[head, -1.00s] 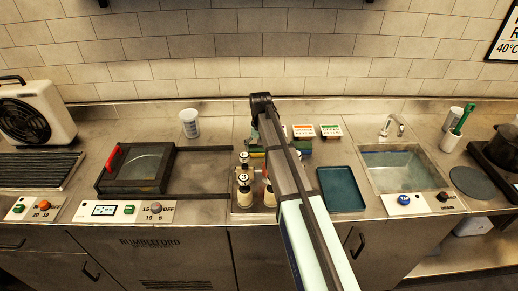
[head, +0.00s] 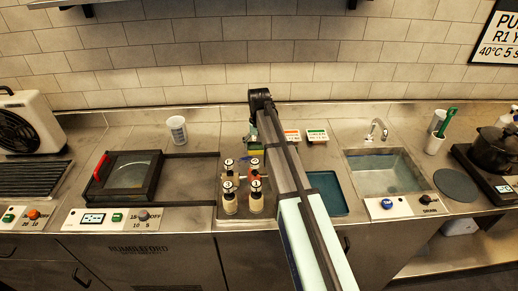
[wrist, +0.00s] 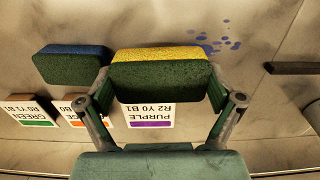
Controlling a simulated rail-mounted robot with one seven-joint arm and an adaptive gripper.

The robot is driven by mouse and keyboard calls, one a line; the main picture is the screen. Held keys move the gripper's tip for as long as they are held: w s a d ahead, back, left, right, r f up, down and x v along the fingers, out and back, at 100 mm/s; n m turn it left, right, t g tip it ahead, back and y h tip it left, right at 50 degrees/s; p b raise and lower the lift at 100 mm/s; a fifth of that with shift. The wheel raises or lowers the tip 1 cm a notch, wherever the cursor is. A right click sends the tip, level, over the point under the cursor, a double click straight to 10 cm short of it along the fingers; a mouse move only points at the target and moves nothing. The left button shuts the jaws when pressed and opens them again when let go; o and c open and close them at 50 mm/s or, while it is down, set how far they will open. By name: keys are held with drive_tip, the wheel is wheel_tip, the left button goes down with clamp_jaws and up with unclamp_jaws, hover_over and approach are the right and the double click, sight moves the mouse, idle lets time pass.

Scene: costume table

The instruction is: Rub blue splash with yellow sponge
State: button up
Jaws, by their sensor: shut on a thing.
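The yellow sponge (wrist: 160,55), with a dark green scouring side, is held between the fingers of my gripper (wrist: 160,88) in the wrist view. The blue splash (wrist: 214,42) is a group of small blue spots on the steel surface, just up and right of the sponge in that view. The sponge does not visibly cover the spots I can see; any beneath it are hidden. I cannot tell whether the sponge touches the surface.
A blue sponge (wrist: 75,62) lies left of my gripper, near the green (wrist: 30,110) and purple (wrist: 150,114) label cards. A dark bar (wrist: 292,68) is at the right. The head view shows bottles (head: 230,196), a blue tray (head: 328,193) and a sink (head: 385,172).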

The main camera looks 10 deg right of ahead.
drive_tip(key=shift+r+p, duration=0.75)
drive_tip(key=shift+r, duration=1)
